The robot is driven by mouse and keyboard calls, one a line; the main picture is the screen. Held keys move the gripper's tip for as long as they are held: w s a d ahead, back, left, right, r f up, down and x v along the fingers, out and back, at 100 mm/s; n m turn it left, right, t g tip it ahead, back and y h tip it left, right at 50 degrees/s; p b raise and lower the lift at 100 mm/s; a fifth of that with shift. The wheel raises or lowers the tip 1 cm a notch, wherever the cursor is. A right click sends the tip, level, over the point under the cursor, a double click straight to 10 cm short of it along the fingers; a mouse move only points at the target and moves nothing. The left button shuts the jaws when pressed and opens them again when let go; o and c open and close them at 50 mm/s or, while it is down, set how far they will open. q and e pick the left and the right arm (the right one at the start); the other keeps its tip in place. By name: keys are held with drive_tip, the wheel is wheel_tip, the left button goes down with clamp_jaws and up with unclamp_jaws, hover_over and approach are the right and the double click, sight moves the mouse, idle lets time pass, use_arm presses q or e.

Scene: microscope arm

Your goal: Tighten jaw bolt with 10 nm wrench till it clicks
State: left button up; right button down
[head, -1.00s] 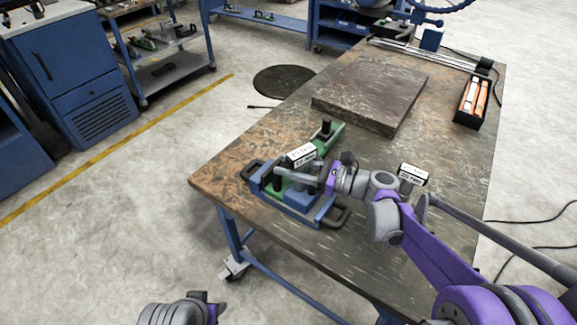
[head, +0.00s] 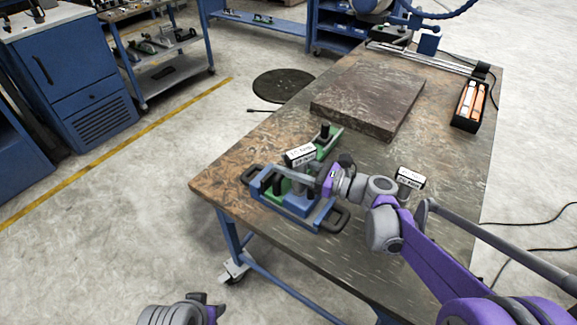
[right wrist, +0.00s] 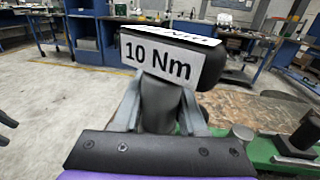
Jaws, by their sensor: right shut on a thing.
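The 10 Nm wrench has a black head with a white label (head: 300,156); its "10 Nm" label (right wrist: 158,60) fills the upper middle of the right wrist view. My right gripper (head: 318,182) is shut on its grey shaft, over the blue and green clamping fixture (head: 292,209) at the table's near left. The jaw bolt is hidden behind the wrench and gripper, so I cannot tell whether the wrench sits on it. My left gripper (head: 207,306) is only partly in view at the bottom left, away from the table; its jaws cannot be made out.
Another black-headed tool with a white label (head: 411,178) stands right of my right wrist. A dark stone plate (head: 368,100) lies behind the fixture. A black box with orange items (head: 469,104) is at the table's right edge. The fixture has black handles (head: 336,219) at its ends.

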sight(289, 152)
wheel_tip(289, 152, up, 4)
drive_tip(key=p, duration=0.2)
drive_tip(key=shift+w+r+p, duration=0.1)
drive_tip(key=shift+r+p, duration=0.1)
drive_tip(key=shift+p, duration=0.15)
drive_tip(key=shift+f, duration=0.1)
idle(0.3)
